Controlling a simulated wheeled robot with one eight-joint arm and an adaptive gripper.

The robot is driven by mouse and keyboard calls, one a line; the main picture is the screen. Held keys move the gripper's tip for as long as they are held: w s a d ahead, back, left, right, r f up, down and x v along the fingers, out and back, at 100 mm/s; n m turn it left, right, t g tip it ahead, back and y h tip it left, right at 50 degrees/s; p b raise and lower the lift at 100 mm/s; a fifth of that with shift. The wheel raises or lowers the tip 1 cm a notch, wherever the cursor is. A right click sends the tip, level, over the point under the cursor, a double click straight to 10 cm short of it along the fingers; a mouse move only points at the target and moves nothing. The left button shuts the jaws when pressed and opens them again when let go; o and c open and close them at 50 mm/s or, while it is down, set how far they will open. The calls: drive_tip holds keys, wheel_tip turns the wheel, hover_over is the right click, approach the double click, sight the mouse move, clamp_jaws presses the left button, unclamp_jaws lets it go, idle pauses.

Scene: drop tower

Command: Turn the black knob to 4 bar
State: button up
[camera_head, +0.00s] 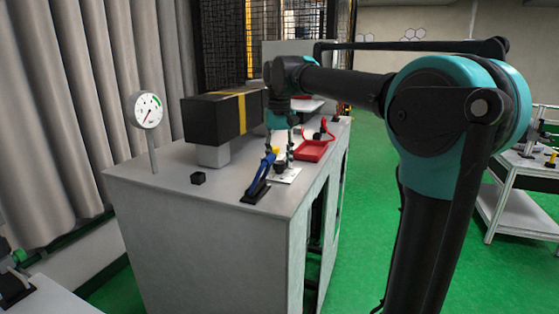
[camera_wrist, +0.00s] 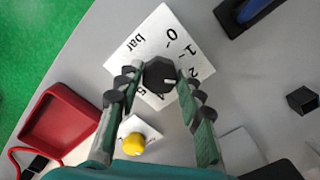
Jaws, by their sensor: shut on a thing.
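The black knob (camera_wrist: 158,76) sits on a white dial plate (camera_wrist: 128,62), between the fingertips of my gripper (camera_wrist: 154,76) in the wrist view. My gripper is shut on it, one finger on each side. The knob's white mark points right in that view, near the 2 or just past it. The printed 0, 1, 2 and "bar" show; 4 and 5 are partly covered, and the 3 is hidden by a finger. In the head view the knob (camera_head: 280,167) is small, below my gripper. A round gauge (camera_head: 147,109) stands at the left; its numbers are unreadable.
A yellow button (camera_wrist: 134,144) and a red tray (camera_wrist: 62,130) lie near the dial. A blue-handled tool (camera_head: 262,174) lies beside it.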

drive_tip(key=m, duration=0.4)
drive_tip(key=shift+m, duration=0.3)
drive_tip(key=m, duration=0.3)
drive_tip(key=shift+m, duration=0.3)
drive_tip(key=m, duration=0.4)
drive_tip(key=shift+m, duration=2.2)
drive_tip(key=o, duration=1.2)
drive_tip(key=shift+c, duration=0.2)
